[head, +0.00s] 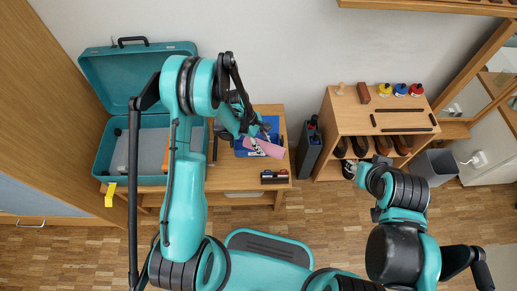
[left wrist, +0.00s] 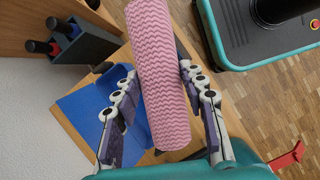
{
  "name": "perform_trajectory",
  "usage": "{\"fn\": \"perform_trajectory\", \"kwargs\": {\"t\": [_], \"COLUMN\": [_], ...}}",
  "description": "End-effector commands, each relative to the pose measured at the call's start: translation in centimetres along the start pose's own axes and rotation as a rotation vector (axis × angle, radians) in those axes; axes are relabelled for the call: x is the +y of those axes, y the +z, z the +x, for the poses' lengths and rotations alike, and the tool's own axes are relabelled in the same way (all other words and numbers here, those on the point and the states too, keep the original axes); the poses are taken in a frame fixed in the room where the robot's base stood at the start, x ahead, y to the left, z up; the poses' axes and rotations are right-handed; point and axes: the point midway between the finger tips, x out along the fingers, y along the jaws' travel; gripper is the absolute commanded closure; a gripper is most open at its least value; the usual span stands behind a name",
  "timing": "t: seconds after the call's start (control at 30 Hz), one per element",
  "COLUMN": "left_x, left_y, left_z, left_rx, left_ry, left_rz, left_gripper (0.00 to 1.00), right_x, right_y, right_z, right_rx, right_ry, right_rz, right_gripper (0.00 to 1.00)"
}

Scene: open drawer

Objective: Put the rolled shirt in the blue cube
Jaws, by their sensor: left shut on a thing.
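The pink rolled shirt (head: 268,148) has a wavy pattern, seen close in the left wrist view (left wrist: 160,75). My left gripper (head: 256,137) is shut on it; in the left wrist view its two fingers (left wrist: 160,125) lie on either side of the roll. The blue cube (head: 241,152) is on the wooden table, beneath and beside the gripper and roll. Part of the cube shows behind the roll in the left wrist view (left wrist: 78,100); much of it is hidden. My right gripper (head: 349,169) is small and dark near the shelf front; its jaws are unclear.
A dark object (head: 274,177) lies near the table's front right corner. A grey holder (head: 309,150) with tools stands between the table and a shoe shelf (head: 352,117). A bin (head: 433,166) is at right.

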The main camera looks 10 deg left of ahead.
Motion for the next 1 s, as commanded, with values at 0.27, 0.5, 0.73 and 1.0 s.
{"fn": "perform_trajectory", "kwargs": {"t": [0.27, 0.5, 0.73, 1.0], "left_x": [0.9, 3.5, 7.2, 9.1], "left_y": [0.5, -2.8, -7.5, -9.9], "left_z": [2.1, 3.5, 5.0, 5.6], "left_rx": [0.001, 0.001, 0.001, 0.002], "left_ry": [0.145, 0.16, 0.158, 0.157], "left_rz": [-0.353, -0.393, -0.389, -0.386], "left_gripper": [0.92, 0.92, 0.92, 0.92], "right_x": [0.0, 0.0, 0.0, 0.0], "right_y": [0.0, 0.8, 1.9, 2.4], "right_z": [0.0, 1.2, 2.7, 3.4], "right_rx": [0.0, 0.0, 0.0, 0.0], "right_ry": [0.0, 0.0, 0.0, 0.0], "right_rz": [0.0, 0.0, 0.0, 0.0], "right_gripper": [0.6, 0.6, 0.6, 0.6]}}
